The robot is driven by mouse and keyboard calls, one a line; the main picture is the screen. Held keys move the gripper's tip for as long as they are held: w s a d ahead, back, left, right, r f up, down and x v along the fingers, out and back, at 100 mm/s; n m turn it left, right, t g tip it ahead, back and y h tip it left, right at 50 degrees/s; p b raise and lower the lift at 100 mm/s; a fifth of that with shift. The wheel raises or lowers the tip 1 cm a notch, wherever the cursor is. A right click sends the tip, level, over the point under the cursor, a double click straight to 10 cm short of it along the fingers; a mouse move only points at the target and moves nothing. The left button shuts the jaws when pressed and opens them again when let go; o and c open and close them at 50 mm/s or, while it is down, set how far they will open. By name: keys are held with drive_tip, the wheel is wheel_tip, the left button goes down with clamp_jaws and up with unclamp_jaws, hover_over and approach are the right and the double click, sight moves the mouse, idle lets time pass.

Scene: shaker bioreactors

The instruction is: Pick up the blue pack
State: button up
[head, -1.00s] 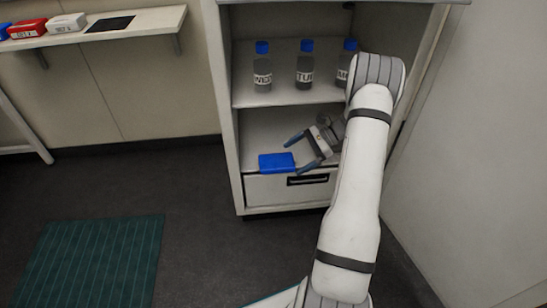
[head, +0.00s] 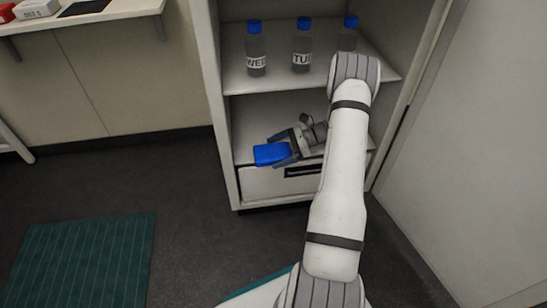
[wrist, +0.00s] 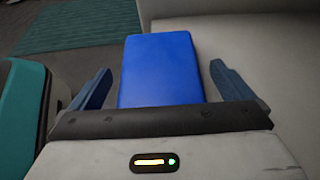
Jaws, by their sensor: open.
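The blue pack (head: 271,154) lies on the lower shelf of the cabinet, near its front edge at the left. My gripper (head: 273,149) is at the pack, with its fingers reaching along the pack's two sides from the right. In the wrist view the blue pack (wrist: 160,70) sits between the two open fingers of my gripper (wrist: 158,82). A gap shows between the pack and each finger, so neither finger visibly touches it. The pack's near end is hidden behind the gripper body.
The cabinet (head: 217,115) has side walls close around my arm. Bottles with blue caps, such as the left bottle (head: 255,50), stand on the shelf above. A drawer (head: 262,182) is below the pack. A green mat (head: 80,262) lies on the floor at left.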

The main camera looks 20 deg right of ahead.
drive_tip(key=shift+a, duration=0.15)
drive_tip(key=shift+c, duration=0.2)
drive_tip(key=c, duration=1.1)
drive_tip(key=shift+r, duration=0.1)
drive_tip(key=shift+c, duration=0.2)
